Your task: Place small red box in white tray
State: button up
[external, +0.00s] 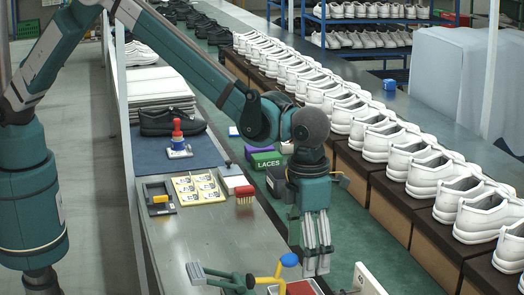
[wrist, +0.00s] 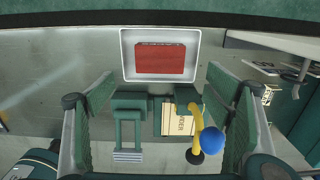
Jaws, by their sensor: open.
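The small red box (wrist: 160,59) lies inside the white tray (wrist: 127,72), at the upper middle of the wrist view, with tray floor showing around it. In the external view only part of the red box (external: 302,288) shows at the bottom edge, and my fingers partly cover that area. My gripper (external: 318,270) points down above the front end of the bench. In the wrist view its two fingers (wrist: 165,130) stand wide apart, left and right, with nothing held between them. The red box is apart from both fingers in that view.
A yellow-handled tool with a blue knob (wrist: 211,138), a green piece with grey slats (wrist: 128,125) and a lettered box (wrist: 172,115) are near the fingers. A conveyor of white shoes (external: 400,165) runs at right. The bench middle (external: 195,235) is clear.

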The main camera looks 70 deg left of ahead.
dwell(0.3)
jog(key=w+a+r+n+t+h, duration=0.1)
jog(key=w+a+r+n, duration=0.2)
jog(key=a+r+n, duration=1)
jog(key=s+a+r+n+t, duration=0.1)
jog(key=s+a+r, duration=0.1)
jog(key=a+r, duration=0.5)
jog(key=s+a+r+n, duration=0.1)
jog(key=a+r, duration=0.1)
jog(key=a, duration=0.9)
jog(key=s+a+r+n+t, duration=0.15)
jog(key=a+r, duration=0.35)
jog(key=a, duration=0.5)
jog(key=s+a+r+n+t, duration=0.1)
jog(key=s+a+r+n, duration=0.1)
jog(key=s+a+n, duration=0.35)
jog(key=s+a+r+n, duration=0.1)
jog(key=s+a+n, duration=0.2)
jog(key=s+a, duration=0.55)
jog(key=s+a+f+n+t+y, duration=0.1)
jog(key=s+a+f+n, duration=0.4)
jog(key=s+a+n, duration=0.6)
jog(key=s+a+t, duration=0.1)
jog(key=s+a, duration=0.1)
jog(key=a, duration=0.3)
jog(key=shift+s+a+t, duration=0.25)
jog(key=shift+s+t, duration=0.1)
jog(key=shift+s, duration=0.05)
